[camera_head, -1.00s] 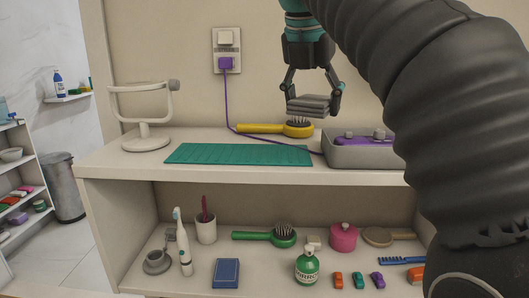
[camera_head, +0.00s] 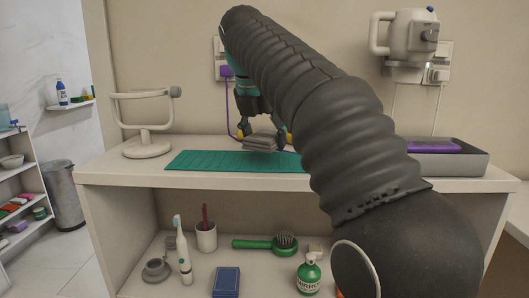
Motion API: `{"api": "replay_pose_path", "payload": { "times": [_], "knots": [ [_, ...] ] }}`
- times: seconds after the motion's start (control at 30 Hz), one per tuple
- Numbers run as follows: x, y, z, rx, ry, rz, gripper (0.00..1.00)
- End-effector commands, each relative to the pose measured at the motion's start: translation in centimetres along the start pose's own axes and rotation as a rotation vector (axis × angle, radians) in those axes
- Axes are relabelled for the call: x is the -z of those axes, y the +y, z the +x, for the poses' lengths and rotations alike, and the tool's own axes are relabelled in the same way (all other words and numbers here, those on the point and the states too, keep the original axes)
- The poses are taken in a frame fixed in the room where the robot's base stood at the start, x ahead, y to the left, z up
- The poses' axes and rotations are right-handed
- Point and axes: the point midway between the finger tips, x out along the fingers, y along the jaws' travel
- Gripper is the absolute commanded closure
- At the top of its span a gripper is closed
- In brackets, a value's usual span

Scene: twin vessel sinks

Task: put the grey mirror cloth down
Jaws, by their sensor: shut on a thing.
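The grey mirror cloth (camera_head: 261,143) is a folded grey stack held between the fingers of my gripper (camera_head: 263,136). My gripper is shut on it, over the right part of the green mat (camera_head: 215,161) on the upper shelf. The cloth looks a little above the mat's back edge; I cannot tell whether it touches anything. My arm hides part of the gripper and the right end of the mat.
A white stand (camera_head: 146,120) is at the shelf's left end. A grey tray (camera_head: 460,163) with a purple item (camera_head: 432,147) is on the right. The mat's left part is clear.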

Motion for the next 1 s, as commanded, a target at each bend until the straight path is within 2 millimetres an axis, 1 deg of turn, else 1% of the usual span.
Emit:
{"api": "replay_pose_path", "payload": {
  "times": [0.03,0.1,0.2,0.53,0.87,0.9,0.93,1.0],
  "knots": [
    [0.5,-0.1,1.1,0.001,0.001,0.0,0.7],
    [0.9,-0.1,1.9,0.001,0.001,0.0,0.7],
    [1.2,-0.1,2.8,0.001,0.001,-0.001,0.7],
    [1.3,-0.1,2.9,0.001,0.001,-0.001,0.7],
    [1.7,-0.1,3.9,0.005,0.007,-0.001,0.7],
    [1.8,-0.1,4.1,0.006,0.009,-0.001,0.75],
    [1.9,-0.1,4.2,0.007,0.01,-0.002,0.74],
    [2.0,-0.1,4.5,0.008,0.012,-0.002,0.88]
  ]
}}
